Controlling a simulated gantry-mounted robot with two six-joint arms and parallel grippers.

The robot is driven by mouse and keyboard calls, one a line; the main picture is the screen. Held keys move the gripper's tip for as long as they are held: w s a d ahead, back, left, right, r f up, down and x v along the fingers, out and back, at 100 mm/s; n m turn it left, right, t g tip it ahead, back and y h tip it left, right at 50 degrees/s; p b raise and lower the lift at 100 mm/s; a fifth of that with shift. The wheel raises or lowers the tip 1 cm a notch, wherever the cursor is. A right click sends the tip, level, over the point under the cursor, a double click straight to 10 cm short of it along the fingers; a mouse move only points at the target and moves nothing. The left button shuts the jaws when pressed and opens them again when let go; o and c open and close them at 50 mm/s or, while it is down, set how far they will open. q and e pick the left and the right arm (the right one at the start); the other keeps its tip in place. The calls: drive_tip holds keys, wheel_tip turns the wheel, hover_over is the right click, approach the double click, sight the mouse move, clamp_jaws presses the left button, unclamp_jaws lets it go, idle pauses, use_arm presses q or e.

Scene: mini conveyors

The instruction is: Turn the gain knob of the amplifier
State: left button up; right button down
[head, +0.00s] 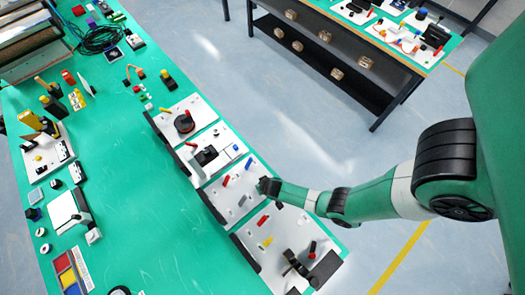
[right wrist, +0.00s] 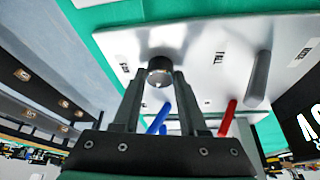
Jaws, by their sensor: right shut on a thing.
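In the right wrist view, a round dark knob (right wrist: 160,70) with a metallic sheen stands on a white panel (right wrist: 120,45) with small printed labels. The two fingers of my right gripper (right wrist: 160,82) are on either side of the knob, shut on it. In the head view my right gripper (head: 268,186) reaches in from the right, over the right edge of a white panel (head: 229,207) on the green table. It hides the knob there. My left gripper is not in view.
A red lever (right wrist: 228,118), a grey lever (right wrist: 259,78) and a blue lever (right wrist: 159,117) rise from the panel near the gripper. Other white panels with parts stand in the same row. The middle of the green table (head: 140,180) is bare.

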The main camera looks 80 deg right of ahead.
drive_tip(key=shift+f+m+g+h, duration=0.1)
drive_tip(key=shift+m+g+h, duration=0.2)
drive_tip(key=shift+m, duration=0.6)
drive_tip(key=shift+w+m, duration=0.1)
drive_tip(key=shift+m, duration=0.4)
drive_tip(key=shift+r+m+g, duration=0.2)
drive_tip(key=shift+m+g, duration=0.3)
drive_tip(key=shift+m, duration=0.4)
drive_tip(key=m+g+p, duration=0.1)
drive_tip(key=m, duration=0.1)
drive_tip(key=shift+w+f+m+h, duration=0.1)
drive_tip(key=shift+m+h, duration=0.2)
drive_tip(key=shift+f+m+g, duration=0.15)
drive_tip(key=shift+m+g, duration=0.25)
drive_tip(key=shift+m, duration=0.7)
drive_tip(key=shift+m+g, duration=0.3)
drive_tip(key=shift+m, duration=0.5)
drive_tip(key=shift+c, duration=2.2)
unclamp_jaws()
